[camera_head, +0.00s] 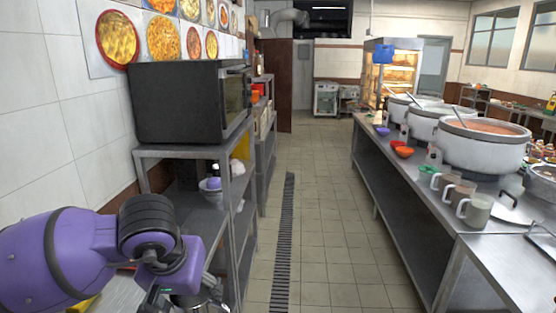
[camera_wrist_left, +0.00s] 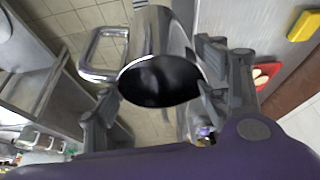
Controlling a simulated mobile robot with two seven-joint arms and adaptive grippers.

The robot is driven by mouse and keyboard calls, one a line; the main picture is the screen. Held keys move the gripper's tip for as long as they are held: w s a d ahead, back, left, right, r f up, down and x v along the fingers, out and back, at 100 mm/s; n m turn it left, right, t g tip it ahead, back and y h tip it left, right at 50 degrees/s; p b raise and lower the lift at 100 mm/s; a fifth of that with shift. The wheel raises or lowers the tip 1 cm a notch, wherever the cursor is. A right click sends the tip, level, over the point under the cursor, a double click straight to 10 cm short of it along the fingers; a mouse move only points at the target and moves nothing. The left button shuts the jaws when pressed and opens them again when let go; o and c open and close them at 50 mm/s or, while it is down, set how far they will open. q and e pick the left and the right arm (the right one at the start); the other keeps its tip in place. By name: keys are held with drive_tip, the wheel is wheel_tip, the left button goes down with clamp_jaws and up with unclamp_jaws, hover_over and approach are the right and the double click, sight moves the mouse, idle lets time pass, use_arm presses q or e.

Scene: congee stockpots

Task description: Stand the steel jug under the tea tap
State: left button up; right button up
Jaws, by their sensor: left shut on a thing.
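The steel jug (camera_wrist_left: 158,35) fills the upper middle of the left wrist view, shiny, with its dark open mouth toward the camera and its loop handle at the left. My left gripper (camera_wrist_left: 155,86) is shut on it, with one dark finger on each side of the body. In the head view my left gripper (camera_head: 180,298) is at the bottom edge, in front of the dark shelf rack, largely cut off. The jug is hard to make out there. I cannot make out a tea tap in either view. My right gripper is out of view.
A dark oven (camera_head: 190,100) stands on the metal rack (camera_head: 180,150) at the left. A long steel counter (camera_head: 400,180) at the right bears large pots (camera_head: 484,145), mugs (camera_head: 474,209) and bowls. The tiled aisle (camera_head: 320,220) between them is clear.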

use_arm(q)
drive_tip(key=shift+w+f, duration=0.5)
drive_tip(key=shift+w, duration=0.35)
drive_tip(key=shift+s+r, duration=0.1)
drive_tip(key=shift+s, duration=0.2)
drive_tip(key=s, duration=0.1)
drive_tip(key=s+r, duration=0.2)
drive_tip(key=s, duration=0.1)
drive_tip(key=shift+r, duration=0.1)
